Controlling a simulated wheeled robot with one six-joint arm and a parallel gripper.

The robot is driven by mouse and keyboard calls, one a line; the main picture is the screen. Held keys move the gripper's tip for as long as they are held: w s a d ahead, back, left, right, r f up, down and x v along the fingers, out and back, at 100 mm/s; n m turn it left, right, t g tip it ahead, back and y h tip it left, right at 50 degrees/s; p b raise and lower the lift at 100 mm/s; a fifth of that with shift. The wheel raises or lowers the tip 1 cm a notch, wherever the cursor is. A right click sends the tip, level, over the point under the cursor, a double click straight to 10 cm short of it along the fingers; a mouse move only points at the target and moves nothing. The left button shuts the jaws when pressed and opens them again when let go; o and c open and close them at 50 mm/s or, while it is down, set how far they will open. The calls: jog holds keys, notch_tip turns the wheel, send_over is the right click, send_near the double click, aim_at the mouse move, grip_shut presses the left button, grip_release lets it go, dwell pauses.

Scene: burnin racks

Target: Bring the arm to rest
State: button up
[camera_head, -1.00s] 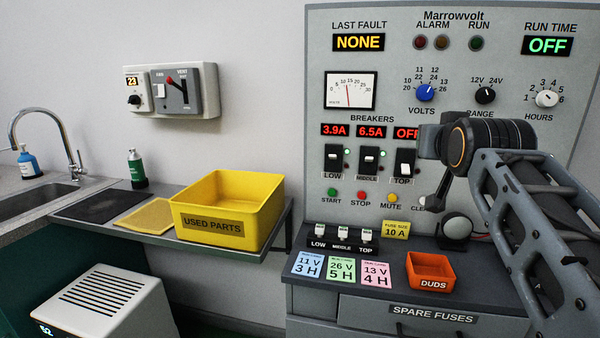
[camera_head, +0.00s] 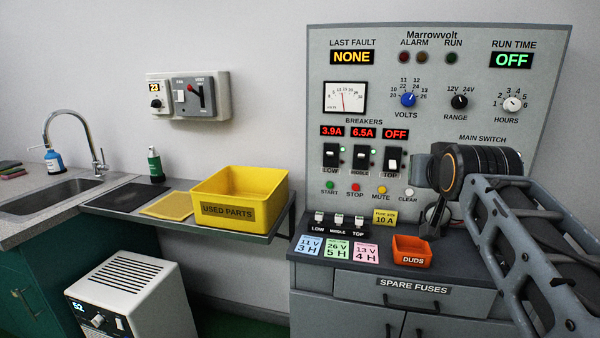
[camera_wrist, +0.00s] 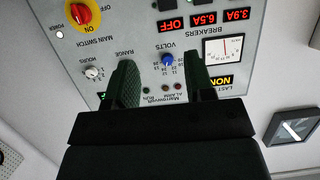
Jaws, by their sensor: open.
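My arm reaches in from the right in the head view, in front of the right part of the grey Marrowvolt panel (camera_head: 420,100). My gripper's fingertips do not show clearly there, since the wrist hides them. In the wrist view my gripper (camera_wrist: 160,85) is open and empty, its two dark green fingers apart. The panel shows upside down beyond the fingers, with the blue volts knob (camera_wrist: 167,60) between them and the red main switch (camera_wrist: 80,14) at upper left. Nothing is seen touching the fingers.
The bench holds an orange duds bin (camera_head: 411,252), several fuses and coloured cards. A yellow used parts bin (camera_head: 240,195) stands on the side shelf. A sink (camera_head: 62,194) is at far left, a white unit (camera_head: 124,280) below. Bare wall lies between shelf and panel.

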jog(key=s+a+f+n+g+y+p, duration=0.1)
jog(key=s+a+f+g+p, duration=0.3)
jog(key=s+f+p, duration=0.3)
jog(key=s+a+f+n+g+y+p, duration=0.1)
jog(key=s+a+f+g+p, duration=0.3)
jog(key=s+f+g+p, duration=0.2)
jog(key=shift+s+f+y+p, duration=0.4)
jog(key=shift+s+f+p, duration=0.75)
jog(key=shift+s, duration=0.3)
